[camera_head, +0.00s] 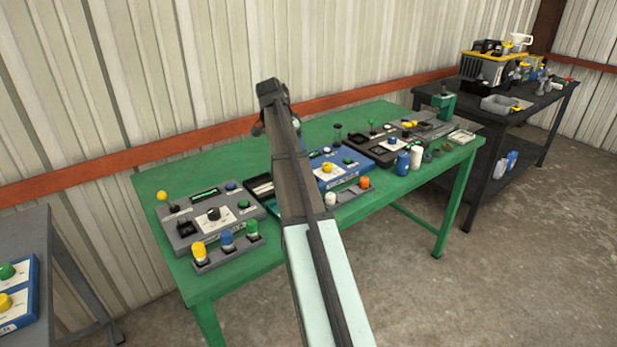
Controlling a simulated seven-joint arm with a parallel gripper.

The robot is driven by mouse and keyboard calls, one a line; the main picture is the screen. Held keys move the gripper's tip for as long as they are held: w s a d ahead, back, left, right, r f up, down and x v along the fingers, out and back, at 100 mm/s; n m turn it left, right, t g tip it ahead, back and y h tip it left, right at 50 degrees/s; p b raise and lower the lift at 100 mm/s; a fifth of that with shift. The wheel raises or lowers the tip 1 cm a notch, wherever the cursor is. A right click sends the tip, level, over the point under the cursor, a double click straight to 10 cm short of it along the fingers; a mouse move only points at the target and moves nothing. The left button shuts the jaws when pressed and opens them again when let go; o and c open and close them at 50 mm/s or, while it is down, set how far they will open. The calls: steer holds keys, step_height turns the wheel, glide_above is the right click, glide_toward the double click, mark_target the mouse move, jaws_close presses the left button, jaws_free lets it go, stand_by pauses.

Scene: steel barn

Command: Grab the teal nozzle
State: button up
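I cannot surely pick out a teal nozzle. Small dark green-teal round pieces (427,155) stand at the front right of the green table (405,186), beside a blue cylinder (402,163) and a white cylinder (416,156). My arm reaches up from the bottom over the table's middle. My gripper (272,108) is at its far end, left of these pieces and apart from them. Its fingers are mostly hidden, so its opening does not show.
Control panels with knobs fill the table: a grey one (240,226) left, a blue one (333,184) mid, a dark one (375,149) right. Yellow, blue and green knobs (227,239) line the front left. A dark bench (545,110) with a yellow machine (487,70) stands right.

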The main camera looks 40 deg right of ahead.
steer(key=x, duration=1.3)
steer(key=shift+w+d+r, duration=0.1)
steer(key=shift+d+r, duration=0.05)
steer(key=shift+d, duration=0.05)
steer(key=shift+c, duration=0.2)
steer(key=c, duration=1.1)
